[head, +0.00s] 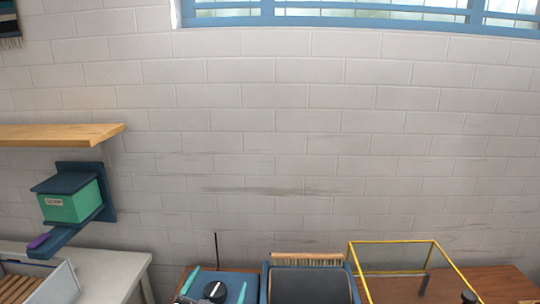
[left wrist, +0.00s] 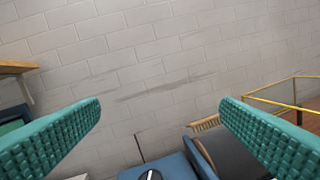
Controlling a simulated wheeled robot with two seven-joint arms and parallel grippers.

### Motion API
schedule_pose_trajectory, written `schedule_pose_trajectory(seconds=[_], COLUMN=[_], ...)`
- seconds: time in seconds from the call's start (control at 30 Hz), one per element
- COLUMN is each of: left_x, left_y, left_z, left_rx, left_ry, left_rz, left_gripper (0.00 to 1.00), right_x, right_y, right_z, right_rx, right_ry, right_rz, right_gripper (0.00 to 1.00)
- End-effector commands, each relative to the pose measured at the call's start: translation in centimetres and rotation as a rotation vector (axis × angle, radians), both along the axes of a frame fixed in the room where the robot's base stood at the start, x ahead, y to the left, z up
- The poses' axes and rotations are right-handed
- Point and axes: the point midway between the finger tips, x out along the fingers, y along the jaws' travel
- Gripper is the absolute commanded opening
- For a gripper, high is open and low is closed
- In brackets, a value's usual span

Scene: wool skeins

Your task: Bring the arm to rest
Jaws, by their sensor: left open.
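My left gripper (head: 215,286) shows at the bottom edge of the head view as two teal fingertips, spread apart. In the left wrist view the gripper (left wrist: 161,107) has its two ribbed teal fingers wide apart with nothing between them but the view of the wall and the things beyond. My left arm is otherwise below the frame. My right gripper is in neither view. No wool skein can be made out.
A blue device with a black knob (head: 215,291), a dark bin (head: 310,285) with a brush (head: 307,259) and a yellow-edged clear case (head: 391,242) stand low ahead. At left are a wooden shelf (head: 60,134), a green box (head: 70,205) and a pale table (head: 115,272).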

Motion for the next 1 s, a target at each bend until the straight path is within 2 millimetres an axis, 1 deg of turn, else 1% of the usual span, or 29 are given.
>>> schedule_pose_trajectory(seconds=[0.03,0.07,0.1,0.17,0.2,0.27,0.3,0.37,0.4,0.47,0.5,0.6,0.77,0.8,0.97,1.0], left_x=[-1.6,-2.6,-4.1,-6.8,-8.6,-11.2,-12.8,-15.0,-16.5,-18.6,-19.9,-23.1,-28.0,-27.3,-26.3,-26.1], left_y=[1.9,2.9,4.1,5.7,6.5,7.4,7.9,8.4,8.7,9.0,9.2,9.6,10.0,9.9,9.7,9.7], left_z=[-3.2,-5.0,-7.3,-10.5,-12.2,-14.3,-15.4,-16.8,-17.6,-18.5,-19.0,-20.0,-20.9,-22.9,-28.2,-29.6], left_rx=[-0.02,-0.026,-0.03,-0.031,-0.029,-0.025,-0.022,-0.017,-0.012,-0.006,-0.003,0.008,0.023,0.026,0.029,0.03], left_ry=[0.138,0.222,0.332,0.489,0.584,0.708,0.78,0.875,0.935,1.015,1.067,1.182,1.354,1.352,1.363,1.367], left_rz=[0.063,0.097,0.136,0.181,0.202,0.223,0.232,0.239,0.242,0.243,0.242,0.236,0.213,0.213,0.214,0.213], left_gripper=[0.86,0.86,0.86,0.86,0.86,0.86,0.86,0.86,0.86,0.86,0.86,0.86,0.86,0.86,0.86,0.86], right_x=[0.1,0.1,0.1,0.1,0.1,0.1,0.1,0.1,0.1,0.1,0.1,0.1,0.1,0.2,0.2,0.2], right_y=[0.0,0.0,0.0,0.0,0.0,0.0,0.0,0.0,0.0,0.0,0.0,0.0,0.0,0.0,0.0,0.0], right_z=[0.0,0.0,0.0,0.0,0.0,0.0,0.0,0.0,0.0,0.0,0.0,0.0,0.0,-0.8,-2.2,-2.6], right_rx=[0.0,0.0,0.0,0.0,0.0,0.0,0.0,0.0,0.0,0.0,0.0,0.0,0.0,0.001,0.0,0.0], right_ry=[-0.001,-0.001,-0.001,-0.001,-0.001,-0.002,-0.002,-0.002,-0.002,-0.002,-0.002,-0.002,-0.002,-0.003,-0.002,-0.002], right_rz=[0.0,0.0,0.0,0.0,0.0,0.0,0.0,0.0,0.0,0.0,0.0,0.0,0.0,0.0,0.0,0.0], right_gripper=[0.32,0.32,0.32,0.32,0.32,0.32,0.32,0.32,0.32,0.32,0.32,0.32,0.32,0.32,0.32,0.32])
